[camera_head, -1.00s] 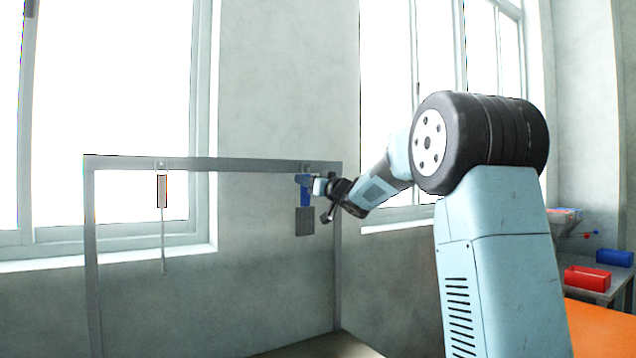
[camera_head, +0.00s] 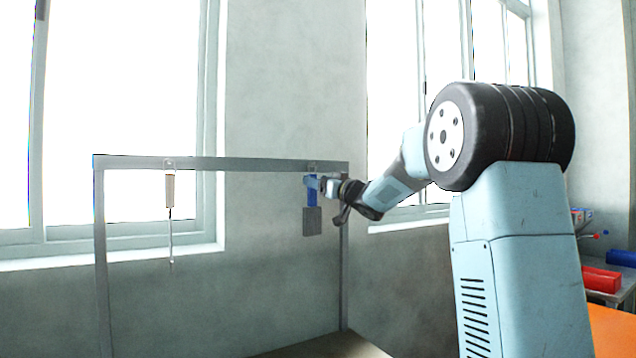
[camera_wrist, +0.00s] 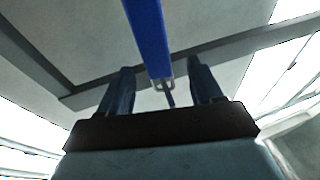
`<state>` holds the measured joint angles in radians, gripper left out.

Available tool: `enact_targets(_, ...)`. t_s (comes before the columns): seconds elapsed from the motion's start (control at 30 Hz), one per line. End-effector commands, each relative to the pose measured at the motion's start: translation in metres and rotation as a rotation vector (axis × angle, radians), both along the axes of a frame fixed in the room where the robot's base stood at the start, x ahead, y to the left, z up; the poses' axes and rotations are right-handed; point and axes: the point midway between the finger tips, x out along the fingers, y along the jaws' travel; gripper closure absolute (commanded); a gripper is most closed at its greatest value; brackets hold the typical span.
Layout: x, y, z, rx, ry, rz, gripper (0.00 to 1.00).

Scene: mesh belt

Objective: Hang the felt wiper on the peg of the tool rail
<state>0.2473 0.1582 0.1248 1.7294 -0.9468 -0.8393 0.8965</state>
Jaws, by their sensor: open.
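The felt wiper has a blue handle (camera_head: 312,192) and a dark grey felt pad (camera_head: 312,221). It hangs upright just below the right part of the grey tool rail (camera_head: 240,164). My gripper (camera_head: 326,185) is open, close to the right of the handle's top. In the wrist view the blue handle (camera_wrist: 149,35) runs from the top edge to a small metal loop (camera_wrist: 165,84). The loop shows between the open fingers of my gripper (camera_wrist: 163,82), and the fingers appear clear of it. The peg (camera_head: 312,166) is small, and whether the loop rests on it is hard to tell.
A tool with a tan handle (camera_head: 170,190) and a thin rod hangs at the left of the rail. The rail frame's right post (camera_head: 344,260) stands just behind my gripper.

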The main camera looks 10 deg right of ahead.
Motion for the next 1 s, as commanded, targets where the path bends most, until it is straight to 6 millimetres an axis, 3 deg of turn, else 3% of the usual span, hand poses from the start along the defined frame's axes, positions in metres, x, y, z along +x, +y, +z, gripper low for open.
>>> enact_targets(0.5, -0.078, -0.049, -0.022, 0.0, 0.0, -0.002, 0.35)
enact_targets(0.87, -0.094, -0.058, -0.025, -0.002, 0.001, -0.011, 0.35)
enact_targets(1.0, -0.102, -0.059, -0.022, -0.017, 0.017, -0.101, 0.35)
